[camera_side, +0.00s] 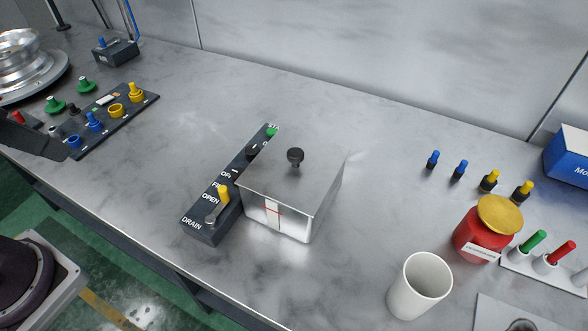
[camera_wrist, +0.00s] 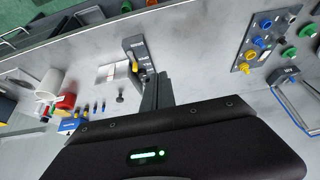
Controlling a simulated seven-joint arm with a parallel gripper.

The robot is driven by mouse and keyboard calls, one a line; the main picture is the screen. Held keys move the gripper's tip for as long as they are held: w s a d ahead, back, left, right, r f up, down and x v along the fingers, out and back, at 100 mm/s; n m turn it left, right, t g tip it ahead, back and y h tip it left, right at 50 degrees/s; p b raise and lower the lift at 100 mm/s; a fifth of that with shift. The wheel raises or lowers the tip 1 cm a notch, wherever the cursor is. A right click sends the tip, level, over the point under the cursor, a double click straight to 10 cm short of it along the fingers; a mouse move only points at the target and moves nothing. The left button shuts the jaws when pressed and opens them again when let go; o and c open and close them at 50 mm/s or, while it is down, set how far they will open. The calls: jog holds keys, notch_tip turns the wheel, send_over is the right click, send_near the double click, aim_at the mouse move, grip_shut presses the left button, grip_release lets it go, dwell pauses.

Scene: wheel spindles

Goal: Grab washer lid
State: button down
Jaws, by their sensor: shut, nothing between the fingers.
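In the wrist view the box (camera_wrist: 108,74) and the black knob (camera_wrist: 120,98) lie left of my gripper (camera_wrist: 158,78). My gripper's dark fingers are together and empty, apart from the lid. In the side view only a dark part at the left edge may be mine.
A black valve panel (camera_side: 229,187) labelled DRAIN stands against the box's left side. A white cup (camera_side: 419,286), a red jar (camera_side: 483,234) and small blue and yellow-topped pieces are to the right. A control panel (camera_side: 108,123) is at left. The bench behind the box is clear.

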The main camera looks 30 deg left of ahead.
jog(key=c, duration=2.2)
grip_release()
jog(key=c, duration=1.1)
grip_release()
jog(key=shift+o, duration=0.2)
jog(key=w+a+m+t+y, duration=0.2)
jog(key=w+a, duration=0.2)
jog(key=w, duration=0.8)
jog(key=w+d+m+t, duration=0.1)
jog(key=w+m+t, duration=0.1)
jog(key=w, duration=0.6)
jog(key=m+g+h, duration=0.5)
jog(key=m+h, duration=0.5)
jog(key=h, duration=0.4)
send_near(292, 152)
jog(key=x, duration=0.3)
jog(key=shift+d+f, duration=0.1)
jog(key=shift+d, duration=0.35)
jog(key=x, duration=0.6)
jog(key=shift+w+d+f, duration=0.2)
jog(key=shift+w+d, duration=0.05)
jog(key=shift+w, duration=0.05)
